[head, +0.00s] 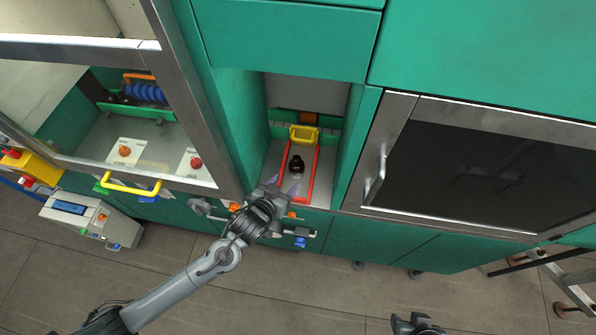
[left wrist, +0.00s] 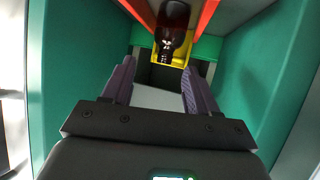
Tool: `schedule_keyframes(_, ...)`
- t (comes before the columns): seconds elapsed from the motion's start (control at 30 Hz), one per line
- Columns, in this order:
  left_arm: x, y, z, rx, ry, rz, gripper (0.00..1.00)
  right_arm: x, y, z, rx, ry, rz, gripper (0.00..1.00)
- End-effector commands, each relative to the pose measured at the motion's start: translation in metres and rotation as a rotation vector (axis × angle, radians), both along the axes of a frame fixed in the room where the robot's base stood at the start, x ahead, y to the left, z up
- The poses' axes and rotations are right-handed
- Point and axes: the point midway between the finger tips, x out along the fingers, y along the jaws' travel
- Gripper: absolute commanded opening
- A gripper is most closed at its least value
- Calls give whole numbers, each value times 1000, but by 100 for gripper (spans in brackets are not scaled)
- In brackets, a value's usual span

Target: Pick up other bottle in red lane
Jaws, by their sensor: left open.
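A single dark amber bottle (head: 296,164) stands in the red-edged lane (head: 315,172) inside the narrow green bay. In the left wrist view the bottle (left wrist: 174,18) shows at the top, in front of a yellow part, cut off by the frame edge. My left gripper (head: 283,185) is at the front of the bay, just short of the bottle. In the left wrist view its two purple fingers (left wrist: 158,85) are apart, with nothing between them. The bottle lies beyond the fingertips, apart from them.
A yellow holder (head: 304,133) stands at the back of the lane. Green walls close in on both sides of the bay. A metal-framed dark door (head: 480,165) is to the right. A glazed compartment with a yellow handle (head: 131,187) is to the left.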

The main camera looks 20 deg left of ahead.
Motion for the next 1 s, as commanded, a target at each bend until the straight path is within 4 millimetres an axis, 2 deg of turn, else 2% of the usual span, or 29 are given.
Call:
schedule_keyframes(0.03,11,3,-2,15,-29,-5,59,0,0,-7,0,0,0,40)
schedule_keyframes(0.13,25,6,2,31,-63,-12,59,0,0,-10,0,0,0,40)
schedule_keyframes(0.5,70,4,-11,40,-80,-15,59,0,-1,-5,-2,-1,-1,40)
schedule_keyframes(0.83,86,3,-17,39,-79,-15,59,0,-2,-2,-6,-2,2,40)
schedule_keyframes(1.0,103,4,-23,40,-78,-16,59,0,-2,5,-6,-2,2,40)
